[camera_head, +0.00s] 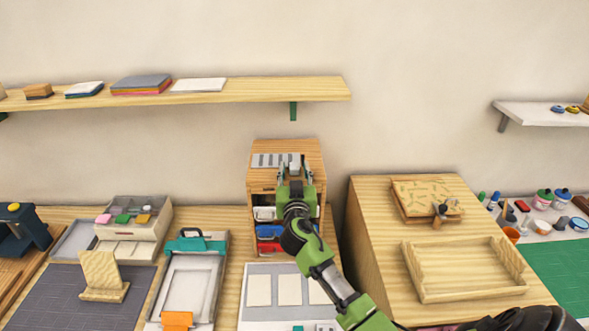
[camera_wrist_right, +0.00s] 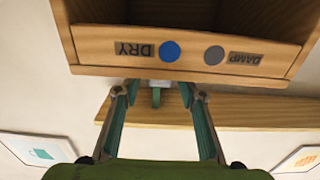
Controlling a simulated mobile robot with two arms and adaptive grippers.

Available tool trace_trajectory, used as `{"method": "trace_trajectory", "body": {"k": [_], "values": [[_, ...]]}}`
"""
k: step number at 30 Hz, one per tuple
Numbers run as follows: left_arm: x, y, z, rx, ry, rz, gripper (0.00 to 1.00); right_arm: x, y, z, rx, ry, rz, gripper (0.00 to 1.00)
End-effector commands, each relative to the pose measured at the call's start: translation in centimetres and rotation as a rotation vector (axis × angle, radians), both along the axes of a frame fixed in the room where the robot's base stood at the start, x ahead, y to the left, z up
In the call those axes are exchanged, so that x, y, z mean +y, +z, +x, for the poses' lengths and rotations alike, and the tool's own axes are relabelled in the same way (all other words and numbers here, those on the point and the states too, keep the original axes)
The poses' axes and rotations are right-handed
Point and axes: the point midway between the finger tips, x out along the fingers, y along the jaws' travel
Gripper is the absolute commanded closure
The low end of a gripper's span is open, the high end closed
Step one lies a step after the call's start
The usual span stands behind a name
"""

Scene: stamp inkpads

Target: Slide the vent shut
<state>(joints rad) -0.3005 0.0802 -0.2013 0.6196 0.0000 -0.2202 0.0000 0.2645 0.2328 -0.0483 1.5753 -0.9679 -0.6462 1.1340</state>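The vent (camera_head: 268,160) is a grey slatted strip on top of the small wooden cabinet (camera_head: 312,150) at the middle of the bench. A pale block, perhaps the vent's slider tab, shows at its right part. My right gripper (camera_head: 294,170) is over the cabinet's top front, with its fingers apart on either side of that pale block. In the wrist view the cabinet appears upside down, with a DRY label, a blue dot, a grey dot and a DAMP label on its front strip (camera_wrist_right: 190,52). The right gripper's fingers (camera_wrist_right: 158,90) are spread there. My left gripper is out of view.
Coloured items sit in the cabinet's lower shelves, partly behind my right arm. A long wall shelf (camera_head: 240,92) hangs above. A wooden box (camera_head: 365,240) with a tray (camera_head: 465,290) on top stands to the right. A teal-clamped frame (camera_head: 190,280) lies left.

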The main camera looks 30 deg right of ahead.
Motion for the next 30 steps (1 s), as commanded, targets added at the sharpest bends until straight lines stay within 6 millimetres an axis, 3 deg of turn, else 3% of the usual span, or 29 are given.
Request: {"method": "trace_trajectory", "body": {"k": [5, 9, 10, 15, 22, 30], "values": [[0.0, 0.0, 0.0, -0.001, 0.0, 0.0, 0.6, 0.0, 0.0, 0.0, -0.001, 0.0, -0.001, 0.62], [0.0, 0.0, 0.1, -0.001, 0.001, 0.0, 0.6, 0.0, 0.0, 0.0, 0.0, 0.0, 0.0, 0.96], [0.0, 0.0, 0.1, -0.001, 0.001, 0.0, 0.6, 0.0, 0.0, 0.0, 0.0, 0.0, 0.0, 1.0], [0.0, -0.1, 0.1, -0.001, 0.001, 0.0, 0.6, -0.3, -0.1, -0.2, 0.001, -0.002, 0.001, 1.0], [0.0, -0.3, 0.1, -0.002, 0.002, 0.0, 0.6, -3.4, -0.2, -2.1, 0.001, -0.003, 0.0, 1.0], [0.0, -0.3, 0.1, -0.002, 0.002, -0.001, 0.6, -3.9, 0.0, -2.4, 0.001, -0.003, -0.001, 1.0]]}}
